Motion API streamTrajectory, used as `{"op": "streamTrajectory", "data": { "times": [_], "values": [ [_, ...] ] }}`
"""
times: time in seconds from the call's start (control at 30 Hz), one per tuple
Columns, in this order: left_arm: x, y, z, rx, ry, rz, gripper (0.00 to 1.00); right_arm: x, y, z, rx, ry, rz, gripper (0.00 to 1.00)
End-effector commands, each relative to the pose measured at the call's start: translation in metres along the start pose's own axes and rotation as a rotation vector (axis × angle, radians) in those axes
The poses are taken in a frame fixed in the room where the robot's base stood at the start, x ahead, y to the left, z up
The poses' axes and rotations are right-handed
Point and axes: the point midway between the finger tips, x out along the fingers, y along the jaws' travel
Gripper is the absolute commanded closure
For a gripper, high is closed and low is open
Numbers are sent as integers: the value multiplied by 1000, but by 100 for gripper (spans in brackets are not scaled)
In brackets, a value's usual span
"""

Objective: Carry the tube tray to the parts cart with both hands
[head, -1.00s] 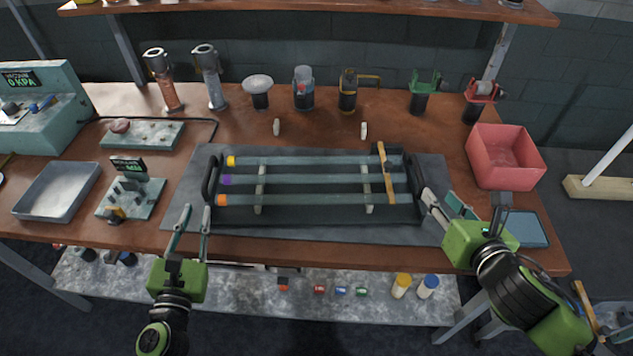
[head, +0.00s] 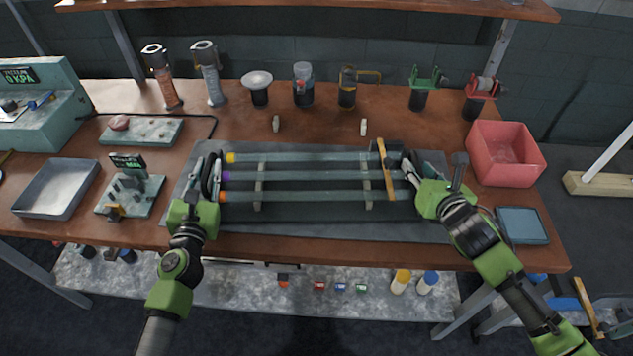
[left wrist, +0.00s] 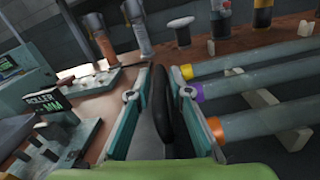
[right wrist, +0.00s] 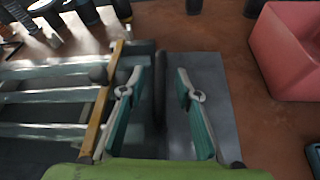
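The dark tube tray (head: 300,213) sits on the grey mat on the bench. It holds three glass tubes with yellow, purple and orange ends at the left, and a wooden strip (head: 386,172) lies across them near the right end. My left gripper (head: 208,178) is at the tray's left end. In the left wrist view its fingers stand apart on either side of the black left handle (left wrist: 162,100). My right gripper (head: 412,170) is at the right end. In the right wrist view its open fingers straddle the right handle (right wrist: 160,95), which is nearer the left finger.
A red bin (head: 503,155) and a blue-grey pad (head: 521,225) are to the right of the tray. A metal pan (head: 56,189) and a small roller gauge (head: 130,187) are to the left. Several tools stand behind. A lower shelf (head: 240,285) shows below the bench.

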Motion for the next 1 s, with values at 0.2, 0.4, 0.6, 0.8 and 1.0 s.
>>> {"op": "streamTrajectory", "data": {
  "times": [0.2,0.4,0.6,0.8,1.0],
  "values": [
    [10,0,0,0,0,1,81,10,1,0,0,-1,2,70],
    [10,0,0,0,0,0,81,10,1,0,-1,0,1,70],
    [10,0,0,0,0,0,100,9,0,0,-1,0,1,100],
    [9,0,0,0,0,0,100,9,0,0,-1,0,1,100],
    [10,1,4,0,-4,0,100,8,1,4,-2,-5,3,100]
  ]
}}
